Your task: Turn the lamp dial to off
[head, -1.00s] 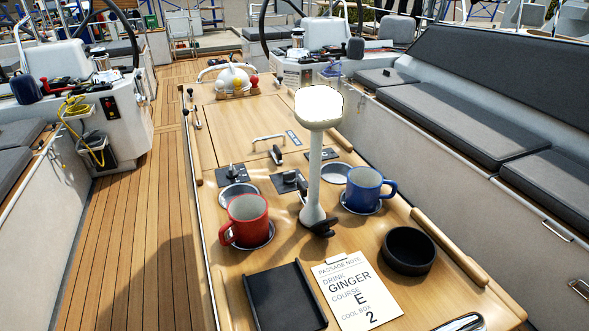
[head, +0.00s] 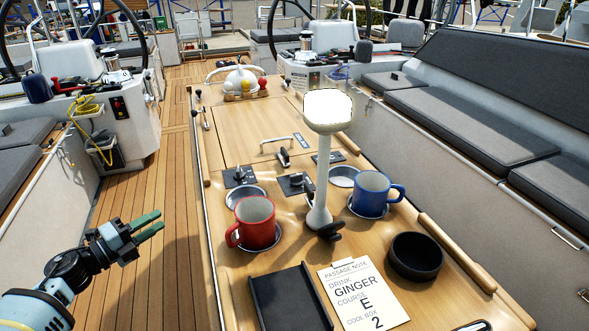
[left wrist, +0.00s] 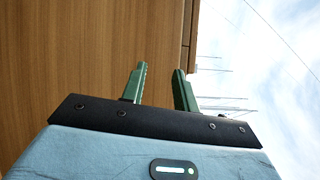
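The white lamp (head: 318,180) stands upright on the wooden cockpit table (head: 225,290), and its head (head: 328,108) glows bright white. A dark knob (head: 330,232) sits at the front of its base; it looks like the dial, but I cannot read its marks. My left gripper (head: 158,222) is left of the table, over the deck, well apart from the lamp. Its green fingers stand apart and empty in the left wrist view (left wrist: 160,72), with a wooden surface and sky beyond. My right gripper is not in view.
A red mug (head: 254,221) and a blue mug (head: 371,190) flank the lamp. A black tray (head: 290,300), a note (head: 362,295) and a black bowl (head: 416,256) lie in front. Several black plates with levers (head: 293,184) sit behind. The deck (head: 150,200) at left is clear.

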